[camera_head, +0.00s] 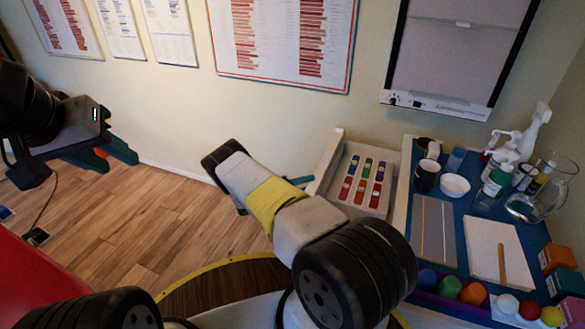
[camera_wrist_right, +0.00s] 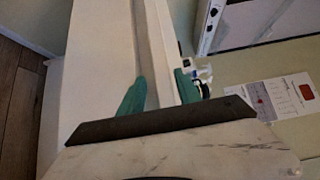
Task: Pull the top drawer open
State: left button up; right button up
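The top drawer (camera_head: 327,160) is white and stands out from the cabinet on the right, so several small coloured items inside it show in the head view. My right gripper (camera_head: 300,183) is at the drawer's front, partly hidden by its own arm. In the right wrist view its teal fingers (camera_wrist_right: 160,88) lie on both sides of the drawer's white front panel (camera_wrist_right: 158,45), which fills the gap between them. My left gripper (camera_head: 106,156) is open and empty at the left, over the floor and away from the drawer.
The cabinet's blue top (camera_head: 452,200) holds mugs, bottles, a glass jug (camera_head: 543,190), a notepad (camera_head: 497,250) and coloured balls. A red surface (camera_head: 40,285) is at lower left. The wooden floor (camera_head: 165,215) between is largely clear. Charts hang on the wall.

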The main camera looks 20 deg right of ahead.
jog(key=shift+r, duration=0.1)
jog(key=a, duration=0.7)
jog(key=shift+s+a, duration=0.3)
jog(key=shift+a, duration=0.1)
